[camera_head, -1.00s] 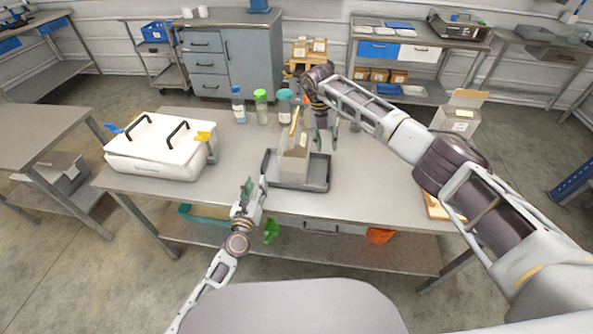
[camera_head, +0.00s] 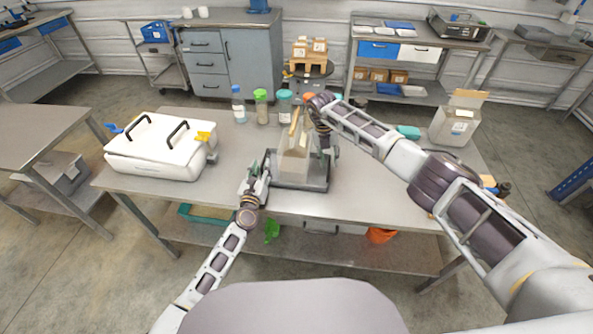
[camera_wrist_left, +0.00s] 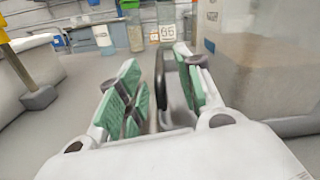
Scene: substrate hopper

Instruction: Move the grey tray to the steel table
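The grey tray (camera_head: 300,185) lies on a steel-topped table (camera_head: 375,195). An open-topped beige container (camera_head: 294,163) with wooden pieces sticking up stands in it. My left gripper (camera_head: 257,170) is at the tray's left side. In the left wrist view the left gripper (camera_wrist_left: 160,88) has its green-padded fingers apart, with a dark bar of the tray (camera_wrist_left: 160,80) between them; I cannot tell whether they touch it. My right gripper (camera_head: 327,152) is at the tray's right side, its fingers mostly hidden. Another bare steel-grey table (camera_head: 40,132) stands at the far left.
A white lidded case (camera_head: 160,150) with black handles stands left of the tray. Several bottles (camera_head: 261,106) stand behind it. Floor (camera_head: 80,240) shows between the two tables.

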